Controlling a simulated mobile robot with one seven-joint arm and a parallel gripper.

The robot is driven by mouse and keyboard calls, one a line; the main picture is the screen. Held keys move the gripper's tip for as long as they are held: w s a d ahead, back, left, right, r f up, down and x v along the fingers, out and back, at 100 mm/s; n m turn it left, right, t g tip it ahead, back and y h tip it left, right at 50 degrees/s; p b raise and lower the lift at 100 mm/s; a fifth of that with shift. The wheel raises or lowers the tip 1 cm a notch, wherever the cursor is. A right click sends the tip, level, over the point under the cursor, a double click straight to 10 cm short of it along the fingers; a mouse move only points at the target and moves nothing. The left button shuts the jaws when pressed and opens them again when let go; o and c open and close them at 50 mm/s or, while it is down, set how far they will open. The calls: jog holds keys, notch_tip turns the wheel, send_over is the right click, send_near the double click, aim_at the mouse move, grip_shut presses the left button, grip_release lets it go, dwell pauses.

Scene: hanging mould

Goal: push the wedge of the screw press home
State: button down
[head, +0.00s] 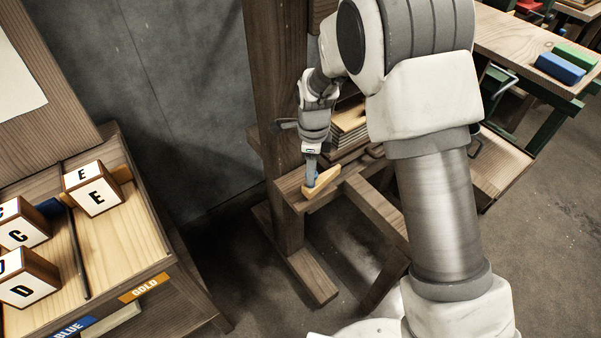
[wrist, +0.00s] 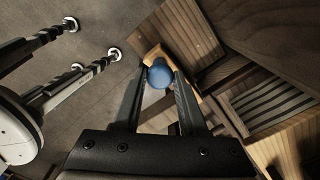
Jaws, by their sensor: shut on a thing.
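The wedge (head: 325,181) is a light wooden piece with a blue knob (wrist: 160,73) on it. It sits at the near end of the dark wooden beam of the screw press (head: 290,197). My gripper (head: 311,168) reaches down to it and is shut on the blue knob. In the wrist view my two fingers (wrist: 159,82) stand either side of the knob, with part of the wedge (wrist: 154,54) showing beyond it. The wedge's underside and how far it sits in the press are hidden.
Stacked boards (head: 349,128) lie in the press behind the wedge. A sloped bench with lettered blocks (head: 95,190) stands at the left. A workbench with a blue block (head: 559,68) and a green block (head: 574,56) is at the upper right. Floor between is clear.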

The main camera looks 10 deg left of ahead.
aim_at(321, 179)
jog(key=shift+w+d, duration=1.1)
jog(key=shift+w, duration=0.2)
jog(key=shift+r, duration=0.1)
jog(key=shift+c, duration=2.4)
grip_release()
jog(key=shift+r+p, duration=0.3)
jog(key=shift+r, duration=0.1)
notch_tip(321, 179, up, 16)
jog(key=p, duration=0.3)
jog(key=shift+r, duration=0.25)
jog(key=shift+r, duration=0.1)
